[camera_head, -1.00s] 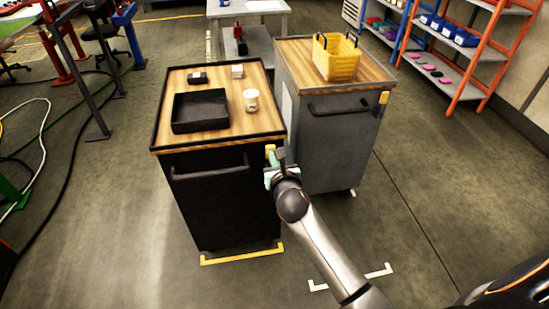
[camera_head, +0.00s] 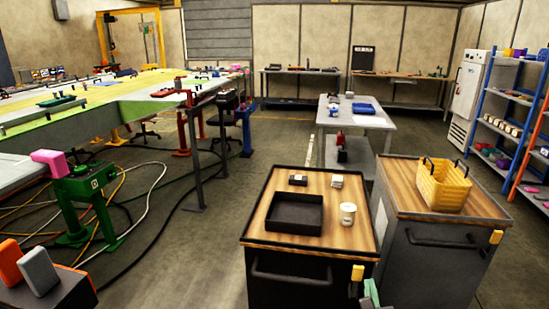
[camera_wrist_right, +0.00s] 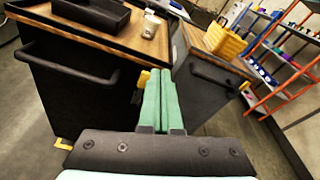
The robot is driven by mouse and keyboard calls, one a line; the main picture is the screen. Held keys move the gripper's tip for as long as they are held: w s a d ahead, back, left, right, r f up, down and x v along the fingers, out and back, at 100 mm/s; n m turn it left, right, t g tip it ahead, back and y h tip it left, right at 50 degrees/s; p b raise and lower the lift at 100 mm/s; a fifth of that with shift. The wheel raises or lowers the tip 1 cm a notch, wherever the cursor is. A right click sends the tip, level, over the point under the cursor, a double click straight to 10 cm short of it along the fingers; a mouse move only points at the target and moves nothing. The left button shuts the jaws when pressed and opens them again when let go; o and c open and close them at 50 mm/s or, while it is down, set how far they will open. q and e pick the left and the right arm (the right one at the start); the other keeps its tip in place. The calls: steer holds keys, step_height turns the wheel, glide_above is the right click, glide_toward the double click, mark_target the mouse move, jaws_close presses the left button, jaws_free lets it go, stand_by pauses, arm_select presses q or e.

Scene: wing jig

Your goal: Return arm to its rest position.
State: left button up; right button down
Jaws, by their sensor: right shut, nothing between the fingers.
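My right gripper (camera_head: 370,294) shows only as a green tip at the bottom edge of the head view, in front of the black cart's right front corner. In the right wrist view its two green fingers (camera_wrist_right: 158,92) lie together, shut and empty. They point toward the gap between the black cart (camera_wrist_right: 72,84) and the grey cart (camera_wrist_right: 205,92). The rest of my right arm is outside the head view. My left gripper is not in view.
The black cart (camera_head: 262,238) holds a black tray (camera_head: 294,226), a white cup (camera_head: 348,214) and two small boxes. A yellow basket (camera_head: 444,184) stands on the grey cart (camera_head: 440,262). Shelves (camera_head: 500,122) stand at right. Open floor (camera_head: 190,250) lies left of the carts.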

steer(key=s+a+f+n+y, duration=0.35)
steer(key=s+n, duration=0.25)
steer(key=n, duration=0.6)
steer(key=s+a+f+n+y, duration=0.35)
steer(key=s+a+n, duration=0.2)
steer(key=n, duration=0.65)
steer(key=s+d+f+n+g, duration=0.1)
steer(key=s+f+n+g, duration=0.5)
steer(key=s+f+n, duration=0.6)
steer(key=s+n, duration=0.1)
steer(key=s, duration=0.1)
steer(key=shift+s+f, duration=0.35)
